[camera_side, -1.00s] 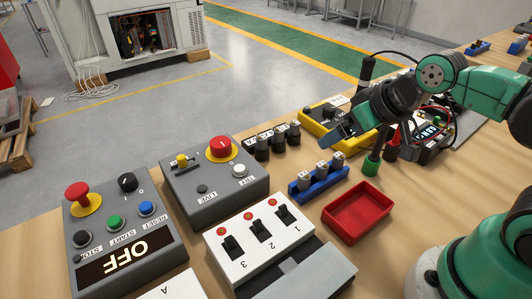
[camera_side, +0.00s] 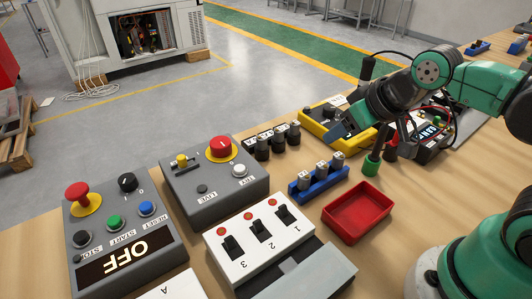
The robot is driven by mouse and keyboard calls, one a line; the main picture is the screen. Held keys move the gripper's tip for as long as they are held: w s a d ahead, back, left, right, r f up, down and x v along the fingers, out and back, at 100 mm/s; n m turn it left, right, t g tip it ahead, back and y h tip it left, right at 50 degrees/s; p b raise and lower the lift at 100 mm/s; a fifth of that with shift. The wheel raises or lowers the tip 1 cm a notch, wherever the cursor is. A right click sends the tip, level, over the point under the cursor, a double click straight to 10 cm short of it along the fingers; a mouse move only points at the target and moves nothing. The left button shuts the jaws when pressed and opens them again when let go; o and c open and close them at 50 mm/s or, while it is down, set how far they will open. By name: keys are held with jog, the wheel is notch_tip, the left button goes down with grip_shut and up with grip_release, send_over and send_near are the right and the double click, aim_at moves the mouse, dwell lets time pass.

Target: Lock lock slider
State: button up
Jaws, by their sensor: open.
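A grey control box (camera_side: 215,184) stands in the middle left. On its top is a small yellow-topped slider or switch (camera_side: 182,159), which may be the lock slider; its exact position is too small to read. A red mushroom button (camera_side: 221,147) on a yellow disc sits to its right. My gripper (camera_side: 342,124) is open and empty at the upper right, in front of the yellow device, well away from the grey box. The wrist partly hides the yellow device.
A panel reading OFF (camera_side: 126,253) is at lower left. A white three-switch box (camera_side: 240,272), a blue holder (camera_side: 318,181) with several small parts, and a red tray (camera_side: 357,211) lie in front.

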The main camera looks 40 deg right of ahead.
jog(key=w+a, duration=0.1)
jog(key=w+a+r+n, duration=0.1)
jog(key=shift+a+r, duration=0.1)
jog(key=shift+a, duration=0.25)
grip_shut()
jog(key=w+a+n, duration=0.2)
jog(key=a+n, duration=0.1)
jog(key=a, duration=0.9)
jog(key=w+a+n, duration=0.3)
jog(key=a, duration=0.9)
jog(key=shift+n+h, duration=0.3)
jog(key=shift+h, duration=0.1)
